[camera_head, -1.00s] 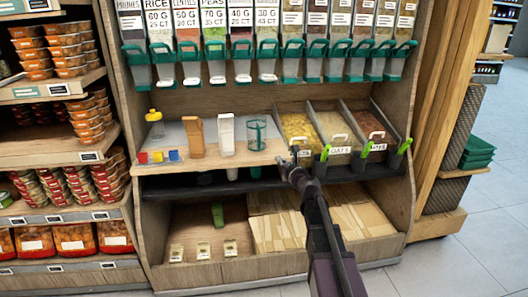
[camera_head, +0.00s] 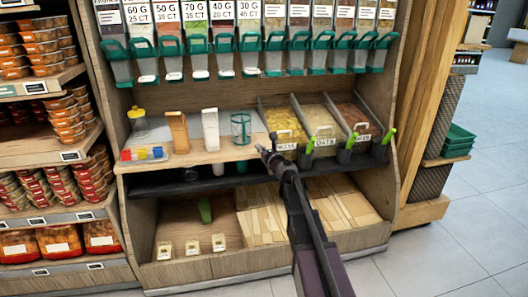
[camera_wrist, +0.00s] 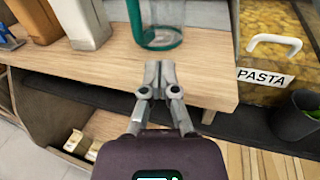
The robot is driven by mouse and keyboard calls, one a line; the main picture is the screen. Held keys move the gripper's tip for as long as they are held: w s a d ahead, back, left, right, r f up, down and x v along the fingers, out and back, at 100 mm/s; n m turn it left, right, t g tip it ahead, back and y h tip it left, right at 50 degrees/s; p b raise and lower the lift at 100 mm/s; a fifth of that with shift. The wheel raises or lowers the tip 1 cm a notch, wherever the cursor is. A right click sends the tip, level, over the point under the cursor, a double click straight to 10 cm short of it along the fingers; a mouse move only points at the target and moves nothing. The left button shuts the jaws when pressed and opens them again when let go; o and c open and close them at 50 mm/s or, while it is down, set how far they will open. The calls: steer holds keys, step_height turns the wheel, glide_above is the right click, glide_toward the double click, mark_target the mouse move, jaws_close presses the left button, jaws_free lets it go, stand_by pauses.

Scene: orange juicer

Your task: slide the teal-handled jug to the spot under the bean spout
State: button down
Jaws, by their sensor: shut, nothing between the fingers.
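The clear jug (camera_head: 241,128) with a teal rim, base and handle stands upright on the wooden shelf (camera_head: 215,155), right of a white carton. In the wrist view the jug (camera_wrist: 165,12) is cut off at the top, its teal handle on the left side. My gripper (camera_head: 264,151) is shut and empty, in front of the jug and slightly right of it. In the wrist view my gripper's fingertips (camera_wrist: 160,68) point at the jug's base, with a small gap visible. The spouts (camera_head: 222,56) hang in a row above the shelf; I cannot read which is for beans.
A white carton (camera_head: 211,130), a brown carton (camera_head: 178,132) and a yellow-topped bottle (camera_head: 138,120) stand left of the jug. Small coloured blocks (camera_head: 142,153) lie at the shelf's left. A pasta bin (camera_head: 283,125) borders the jug's right. Shelf behind the cartons is mostly clear.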

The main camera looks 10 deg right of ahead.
steer(key=x, duration=0.9)
steer(key=shift+w, duration=0.1)
steer(key=x, duration=1.4)
steer(key=shift+w+a, duration=0.2)
steer(key=shift+w, duration=0.1)
steer(key=shift+s, duration=0.2)
steer(key=shift+s+d, duration=0.2)
steer(key=shift+s, duration=0.4)
steer(key=v, duration=1.2)
steer(key=shift+s+d, duration=0.1)
steer(key=shift+s, duration=0.1)
steer(key=shift+s, duration=0.15)
